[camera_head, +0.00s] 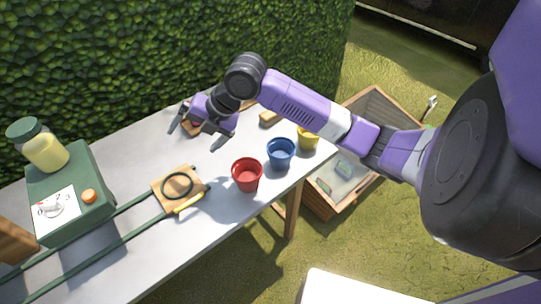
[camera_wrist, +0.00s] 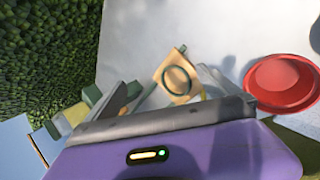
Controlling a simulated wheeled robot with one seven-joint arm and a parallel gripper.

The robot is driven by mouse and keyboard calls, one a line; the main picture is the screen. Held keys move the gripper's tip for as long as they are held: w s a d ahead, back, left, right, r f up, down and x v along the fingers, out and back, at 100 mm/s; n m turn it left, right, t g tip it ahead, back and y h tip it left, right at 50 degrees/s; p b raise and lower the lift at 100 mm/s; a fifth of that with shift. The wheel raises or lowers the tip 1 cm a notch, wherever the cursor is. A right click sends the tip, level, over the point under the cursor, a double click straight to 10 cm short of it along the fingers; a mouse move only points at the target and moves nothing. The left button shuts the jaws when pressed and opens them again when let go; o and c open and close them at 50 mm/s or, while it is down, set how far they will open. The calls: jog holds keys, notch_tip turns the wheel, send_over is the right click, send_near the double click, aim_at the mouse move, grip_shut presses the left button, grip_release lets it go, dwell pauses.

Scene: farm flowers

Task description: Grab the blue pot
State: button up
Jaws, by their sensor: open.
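The blue pot (camera_head: 281,153) stands upright on the table, between the red pot (camera_head: 247,174) and the yellow pot (camera_head: 308,138) in the head view. My gripper (camera_head: 203,136) is above the table to the left of the blue pot and apart from it. Its two fingers are spread and nothing shows between them. In the wrist view the red pot (camera_wrist: 283,86) shows at the right, and my gripper (camera_wrist: 165,95) points toward the wooden board. A bluish sliver at the right edge of the wrist view may be the blue pot.
A wooden board (camera_head: 166,193) with a black ring lies on the table (camera_head: 120,250), on green rails. A green box (camera_head: 70,190) with a yellow jar (camera_head: 45,152) stands at the left. A wooden crate (camera_head: 327,205) is on the grass beyond the table's right edge. A hedge (camera_head: 150,60) borders the back.

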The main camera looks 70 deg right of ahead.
jog(key=s+d+f+n+g+h, duration=0.1)
jog(key=s+d+f+n+g, duration=0.25)
jog(key=s+d, duration=0.65)
jog(key=g, duration=0.4)
send_near(281, 155)
jog(key=shift+s+a+f+n+p, duration=0.15)
jog(key=shift+a+f+n, duration=0.1)
jog(key=shift+a, duration=0.25)
jog(key=shift+s+a+f+n+p, duration=0.1)
jog(key=shift+a+f+n+p, duration=0.1)
jog(key=shift+a, duration=0.3)
jog(key=shift+s+d+f, duration=0.1)
jog(key=shift+s+f, duration=0.1)
jog(key=shift+f, duration=0.6)
jog(key=shift+w+f+p, duration=0.15)
jog(key=shift+f+p, duration=0.55)
jog(key=shift+f, duration=2.35)
jog(key=c, duration=1.4)
jog(key=shift+r, duration=0.15)
